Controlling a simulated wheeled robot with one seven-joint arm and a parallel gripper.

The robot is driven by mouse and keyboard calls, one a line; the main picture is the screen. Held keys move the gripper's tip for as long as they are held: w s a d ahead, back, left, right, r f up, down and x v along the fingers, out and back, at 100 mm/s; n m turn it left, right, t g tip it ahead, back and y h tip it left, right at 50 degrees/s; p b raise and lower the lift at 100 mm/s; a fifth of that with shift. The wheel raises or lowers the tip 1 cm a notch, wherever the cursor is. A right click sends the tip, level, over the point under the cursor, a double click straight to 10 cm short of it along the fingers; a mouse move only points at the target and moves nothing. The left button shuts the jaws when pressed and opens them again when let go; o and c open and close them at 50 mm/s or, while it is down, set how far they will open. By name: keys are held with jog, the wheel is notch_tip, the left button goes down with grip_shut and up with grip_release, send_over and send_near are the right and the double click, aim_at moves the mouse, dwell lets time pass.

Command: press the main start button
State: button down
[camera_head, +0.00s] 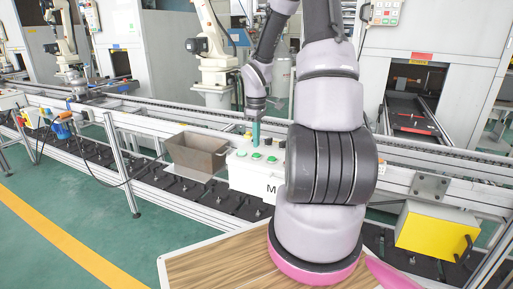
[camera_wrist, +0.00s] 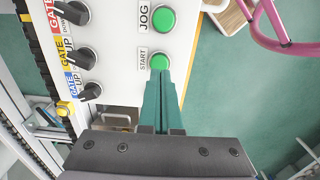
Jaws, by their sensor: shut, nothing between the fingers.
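The white control box (camera_head: 254,176) stands on the line's front edge, partly hidden by my arm, with green buttons on its top. Only an "M" shows of its front label. In the wrist view, a green button (camera_wrist: 159,61) is labelled START, with another green button (camera_wrist: 162,20) labelled JOG beyond it. My gripper (camera_wrist: 161,79) has its teal fingers together and empty, the tips at the near edge of the START button. In the head view my gripper (camera_head: 256,143) points down over the box top. I cannot tell whether the tips touch the button.
Black selector knobs (camera_wrist: 78,57) labelled GATE and UP sit left of the buttons in the wrist view. A grey-brown metal bin (camera_head: 196,153) stands left of the box. A yellow box (camera_head: 432,232) is at the right. White robot arms (camera_head: 214,45) stand behind the line.

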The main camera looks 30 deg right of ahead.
aim_at(256, 154)
jog(key=shift+f, duration=1.5)
